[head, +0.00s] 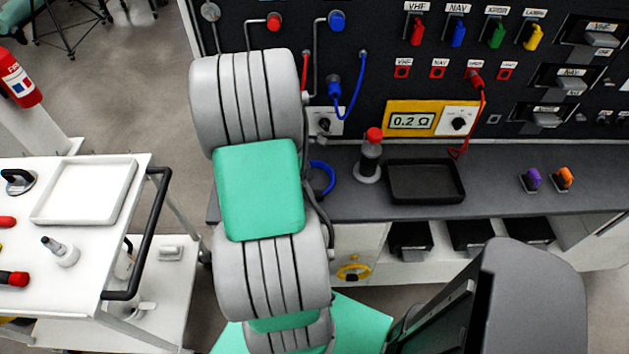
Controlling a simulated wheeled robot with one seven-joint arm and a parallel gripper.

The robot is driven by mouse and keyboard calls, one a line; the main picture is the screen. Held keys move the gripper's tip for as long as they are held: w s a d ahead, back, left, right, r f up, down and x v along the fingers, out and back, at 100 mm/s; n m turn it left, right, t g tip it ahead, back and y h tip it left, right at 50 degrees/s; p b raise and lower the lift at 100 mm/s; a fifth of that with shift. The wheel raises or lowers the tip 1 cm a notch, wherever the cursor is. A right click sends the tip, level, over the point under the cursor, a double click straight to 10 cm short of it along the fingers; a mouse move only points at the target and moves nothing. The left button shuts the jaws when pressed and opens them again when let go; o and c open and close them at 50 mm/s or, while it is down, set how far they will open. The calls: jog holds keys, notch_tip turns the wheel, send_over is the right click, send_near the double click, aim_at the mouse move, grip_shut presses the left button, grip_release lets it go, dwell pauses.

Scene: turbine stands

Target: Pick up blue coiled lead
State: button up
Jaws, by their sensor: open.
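A blue ring-shaped coil (324,178) lies on the grey bench top (520,204), just right of my arm. My arm covers its left part. A second blue lead, with a blue plug (335,88), hangs in a loop on the black panel above. My arm rises through the middle of the head view, in front of the bench and panel. My gripper does not show in this view.
A red-topped grey cylinder (368,160) and a black tray (427,181) stand right of the coil. Purple (532,179) and orange (564,178) connectors sit farther right. A white cart (60,315) with a black handle stands at left.

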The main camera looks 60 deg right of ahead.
jog(key=x, duration=0.5)
jog(key=shift+d+p, duration=0.15)
jog(key=shift+p, duration=0.15)
jog(key=shift+c, duration=0.4)
grip_shut()
dwell(0.6)
